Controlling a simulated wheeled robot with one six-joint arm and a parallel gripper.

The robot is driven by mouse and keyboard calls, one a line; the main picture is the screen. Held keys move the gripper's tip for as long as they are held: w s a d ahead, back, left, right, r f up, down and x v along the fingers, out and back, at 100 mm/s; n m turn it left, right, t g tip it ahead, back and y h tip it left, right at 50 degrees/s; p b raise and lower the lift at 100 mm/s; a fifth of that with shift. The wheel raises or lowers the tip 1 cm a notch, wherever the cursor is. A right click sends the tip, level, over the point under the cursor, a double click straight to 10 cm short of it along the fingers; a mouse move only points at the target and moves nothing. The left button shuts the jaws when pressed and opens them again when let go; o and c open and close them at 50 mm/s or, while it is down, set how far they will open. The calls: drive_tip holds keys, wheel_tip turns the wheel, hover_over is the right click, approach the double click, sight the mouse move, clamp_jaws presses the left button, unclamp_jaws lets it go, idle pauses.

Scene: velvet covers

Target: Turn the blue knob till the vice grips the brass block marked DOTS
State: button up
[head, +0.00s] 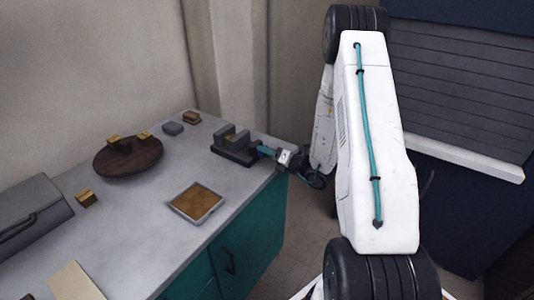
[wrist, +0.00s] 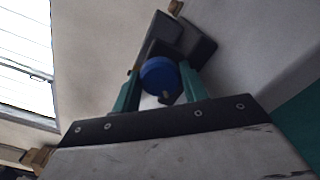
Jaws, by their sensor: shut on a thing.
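The dark grey vice (head: 233,153) stands near the right edge of the grey counter. A small brown-gold block shows at its jaws (head: 228,131); I cannot tell whether the jaws touch it, and no marking is readable. In the wrist view the blue knob (wrist: 158,75) sits between the two teal fingers of my gripper (wrist: 160,85), which is shut on it. The vice body (wrist: 190,42) lies just beyond the knob. In the head view my gripper (head: 268,152) reaches the vice from the right, and the knob is hidden there.
A round dark wooden board (head: 128,162) holds brass pieces. A brass block (head: 86,198), another block (head: 191,117), a grey block (head: 172,128), a tray with a brown inside (head: 176,205) and a grey case (head: 30,215) share the counter. Bare counter lies left of the vice.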

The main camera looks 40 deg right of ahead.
idle(0.3)
drive_tip(key=o, duration=1)
drive_tip(key=shift+d, duration=0.1)
drive_tip(key=v, duration=0.7)
drive_tip(key=shift+s, duration=0.4)
drive_tip(key=shift+d, duration=0.15)
